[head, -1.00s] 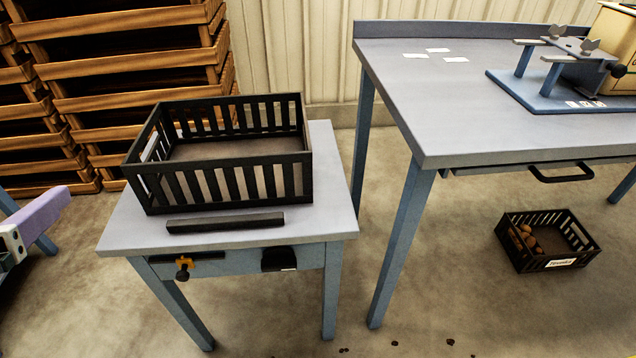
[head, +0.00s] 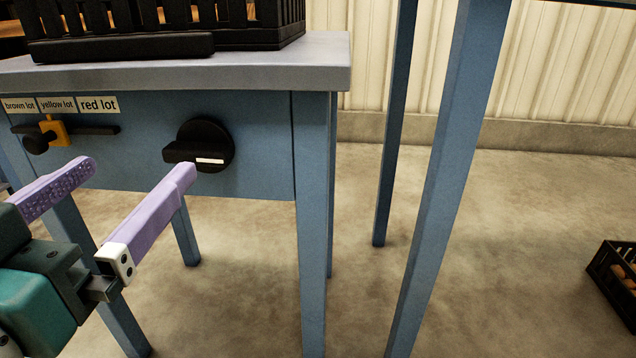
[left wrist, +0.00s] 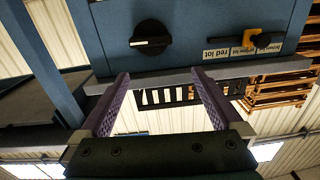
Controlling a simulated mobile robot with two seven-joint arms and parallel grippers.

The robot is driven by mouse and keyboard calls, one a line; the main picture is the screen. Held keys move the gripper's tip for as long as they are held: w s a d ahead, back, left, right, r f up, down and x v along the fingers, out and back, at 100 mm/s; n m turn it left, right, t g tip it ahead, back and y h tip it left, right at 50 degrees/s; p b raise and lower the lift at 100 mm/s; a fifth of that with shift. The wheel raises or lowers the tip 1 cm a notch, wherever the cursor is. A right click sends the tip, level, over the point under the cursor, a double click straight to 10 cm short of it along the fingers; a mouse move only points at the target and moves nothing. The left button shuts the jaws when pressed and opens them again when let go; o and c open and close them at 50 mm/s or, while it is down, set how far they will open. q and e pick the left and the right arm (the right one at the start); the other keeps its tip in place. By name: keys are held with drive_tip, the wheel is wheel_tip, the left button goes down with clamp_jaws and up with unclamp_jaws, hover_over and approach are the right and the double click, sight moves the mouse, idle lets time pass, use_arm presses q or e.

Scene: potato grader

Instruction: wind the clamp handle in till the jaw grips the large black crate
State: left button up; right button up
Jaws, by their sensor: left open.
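The large black crate (head: 265,20) stands on the small grey-topped table, its top cut off by the frame. A black jaw bar (head: 120,47) lies along its front; from this low angle I cannot tell if they touch. The clamp handle (head: 205,146) is a round black knob with a bar grip and white mark, on the table's blue front panel. It also shows in the left wrist view (left wrist: 151,39), upside down. My left gripper (head: 138,168) is open and empty, its purple fingers pointing toward the panel, lower left of the handle. My right gripper is out of view.
Left of the handle is a yellow slider (head: 55,131) with a black knob, under labels brown, yellow and red lot. A blue leg (head: 440,180) of the larger table stands to the right. A small black crate (head: 607,275) sits on the floor at far right.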

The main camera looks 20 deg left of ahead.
sight(192, 155)
use_arm(q)
drive_tip(key=shift+h, duration=0.3)
drive_tip(key=x, duration=0.3)
drive_tip(key=f+p+x, duration=0.1)
drive_tip(key=x, duration=0.1)
drive_tip(key=d+f+p+x, duration=0.1)
drive_tip(key=x, duration=0.2)
drive_tip(key=shift+w+a, duration=0.1)
drive_tip(key=shift+w, duration=0.3)
drive_tip(key=shift+w+a+f+p, duration=0.1)
drive_tip(key=shift+w+a+p, duration=0.15)
drive_tip(key=shift+w, duration=0.45)
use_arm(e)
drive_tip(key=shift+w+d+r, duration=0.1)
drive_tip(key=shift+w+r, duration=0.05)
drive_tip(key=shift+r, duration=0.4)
use_arm(q)
drive_tip(key=shift+c, duration=0.2)
drive_tip(key=c, duration=1)
drive_tip(key=shift+o, duration=0.2)
